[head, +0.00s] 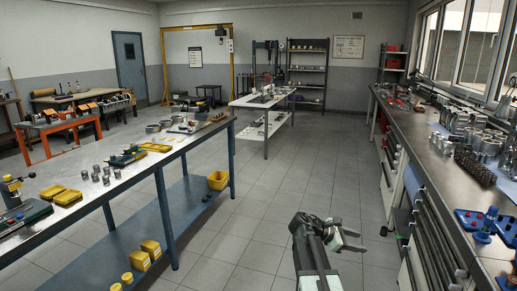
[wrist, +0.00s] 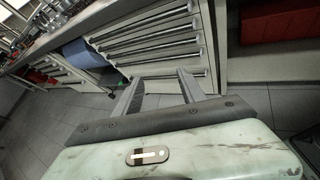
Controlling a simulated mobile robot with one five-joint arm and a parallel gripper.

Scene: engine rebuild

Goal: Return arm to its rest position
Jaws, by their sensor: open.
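My gripper (head: 352,240) shows at the bottom of the head view, right of the middle, at the end of my arm. It is above the floor, left of the right-hand workbench. In the wrist view my gripper (wrist: 158,80) has its two fingers apart with nothing between them. The fingers point toward the drawers (wrist: 155,40) under a bench. I cannot tell how far they are from the drawer fronts.
A long bench (head: 432,140) with metal parts runs along the right. A table with a blue frame (head: 165,150) bears yellow trays and parts on the left. A white table (head: 262,103) stands farther back. The tiled floor (head: 280,190) between them is clear.

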